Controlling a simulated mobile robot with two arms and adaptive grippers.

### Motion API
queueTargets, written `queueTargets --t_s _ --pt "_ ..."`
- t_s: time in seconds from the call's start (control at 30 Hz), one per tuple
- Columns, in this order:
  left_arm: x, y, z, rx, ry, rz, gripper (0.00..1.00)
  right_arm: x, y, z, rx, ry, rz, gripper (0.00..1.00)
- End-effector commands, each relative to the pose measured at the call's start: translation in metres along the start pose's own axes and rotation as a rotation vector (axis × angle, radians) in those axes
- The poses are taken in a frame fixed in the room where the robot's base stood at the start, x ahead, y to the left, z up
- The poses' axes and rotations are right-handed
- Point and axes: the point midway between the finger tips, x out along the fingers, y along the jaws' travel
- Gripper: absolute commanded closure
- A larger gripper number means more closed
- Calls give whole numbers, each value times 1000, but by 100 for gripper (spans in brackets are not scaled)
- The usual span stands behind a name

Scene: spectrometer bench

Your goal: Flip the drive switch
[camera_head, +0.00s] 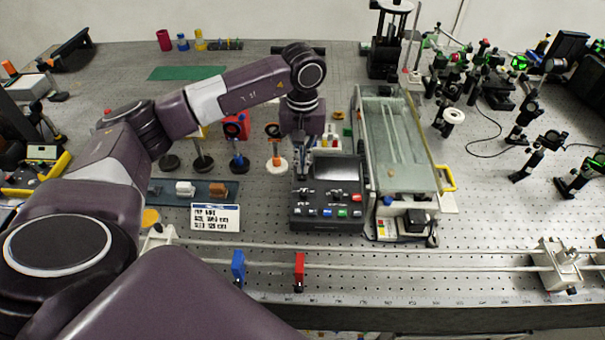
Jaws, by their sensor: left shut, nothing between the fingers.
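A dark control box (329,224) stands on the perforated bench, with a screen (337,169), small pale switches or knobs (308,191) and a row of coloured buttons along its front. Which of these small parts is the drive switch is too small to tell. My left arm reaches in from the left, and its gripper (301,172) points down at the back left of the box, beside the screen. Its fingers look shut and empty; whether they touch the box cannot be told. My right gripper is not in view.
A glass-topped tank (369,113) stands right of the box. Optics on posts (276,164) stand behind and left of it. A small label card (215,218) stands left. A rail (420,263) with blue (238,266) and red holders (299,270) crosses the front.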

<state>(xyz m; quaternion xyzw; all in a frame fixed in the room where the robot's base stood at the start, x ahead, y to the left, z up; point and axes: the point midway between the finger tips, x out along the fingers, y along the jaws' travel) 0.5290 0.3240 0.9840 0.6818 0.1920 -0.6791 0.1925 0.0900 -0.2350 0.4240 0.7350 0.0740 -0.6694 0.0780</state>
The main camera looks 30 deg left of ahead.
Motion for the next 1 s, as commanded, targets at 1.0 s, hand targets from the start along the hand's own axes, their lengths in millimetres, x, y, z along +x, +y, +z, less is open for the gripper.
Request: queueTargets --t_s 1.0 --pt "-62 0 1 0 -2 -2 100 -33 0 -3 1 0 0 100"
